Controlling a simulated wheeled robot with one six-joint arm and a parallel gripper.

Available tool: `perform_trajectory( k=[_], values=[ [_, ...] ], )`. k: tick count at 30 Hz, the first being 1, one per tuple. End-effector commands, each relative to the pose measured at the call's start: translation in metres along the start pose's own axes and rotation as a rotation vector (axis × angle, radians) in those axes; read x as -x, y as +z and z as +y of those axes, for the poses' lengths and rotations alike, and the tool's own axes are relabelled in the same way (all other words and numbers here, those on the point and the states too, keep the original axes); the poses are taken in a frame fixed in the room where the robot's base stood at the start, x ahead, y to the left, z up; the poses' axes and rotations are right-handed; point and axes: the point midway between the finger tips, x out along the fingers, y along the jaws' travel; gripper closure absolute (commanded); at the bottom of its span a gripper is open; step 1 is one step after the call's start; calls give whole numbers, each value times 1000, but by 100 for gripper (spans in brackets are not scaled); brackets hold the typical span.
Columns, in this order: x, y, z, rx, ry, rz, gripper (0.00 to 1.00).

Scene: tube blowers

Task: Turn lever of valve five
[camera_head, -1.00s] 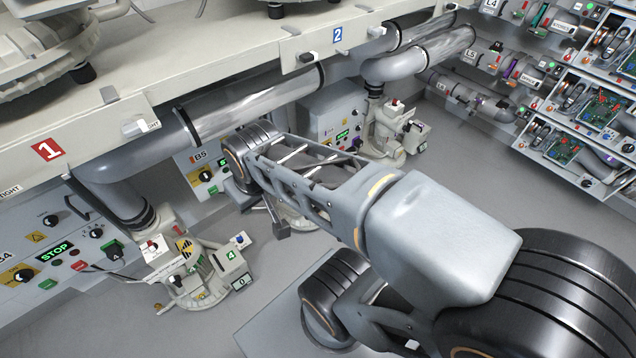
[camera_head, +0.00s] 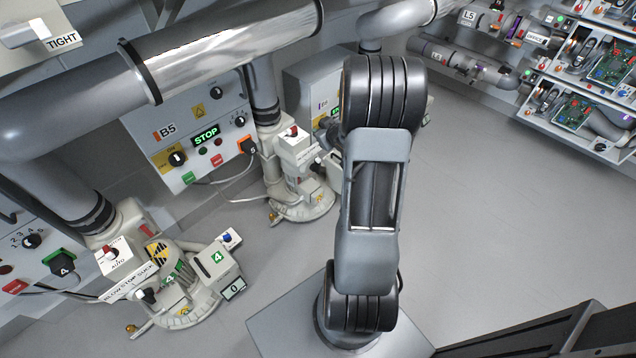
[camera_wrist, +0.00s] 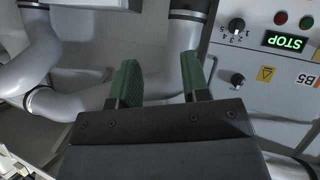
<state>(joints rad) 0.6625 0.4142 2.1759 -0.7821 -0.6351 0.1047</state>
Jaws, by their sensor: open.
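The B5 panel (camera_head: 195,135) with its lit STOP display hangs on the wall at centre left in the head view. In front of it stands a white blower valve unit (camera_head: 300,165) with a red-topped knob (camera_head: 293,131) on a round base. My arm partly covers its right side, and I cannot make out a number five or the lever clearly. In the wrist view, my gripper (camera_wrist: 159,82) is open and empty, its two green fingers apart. The B5 panel (camera_wrist: 265,55) is upside down at the right there, apart from the fingers. No lever shows between them.
A similar valve unit marked 4 (camera_head: 180,280) stands at the lower left. Thick grey pipes (camera_head: 215,55) cross above, and more pipes (camera_wrist: 40,65) lie at the left in the wrist view. Shelves (camera_head: 585,100) line the back right. The floor (camera_head: 490,190) at right is clear.

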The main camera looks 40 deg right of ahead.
Motion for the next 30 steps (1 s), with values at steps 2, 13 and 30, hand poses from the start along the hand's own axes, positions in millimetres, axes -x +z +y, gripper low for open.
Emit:
perform_trajectory(
  k=[2, 13, 30],
  values=[
    [-33, 77, -2, -29, -50, 93, 57],
    [-44, 221, -20, -197, -234, 463, 57],
    [-102, 198, -40, -228, -264, 531, 57]
  ],
)
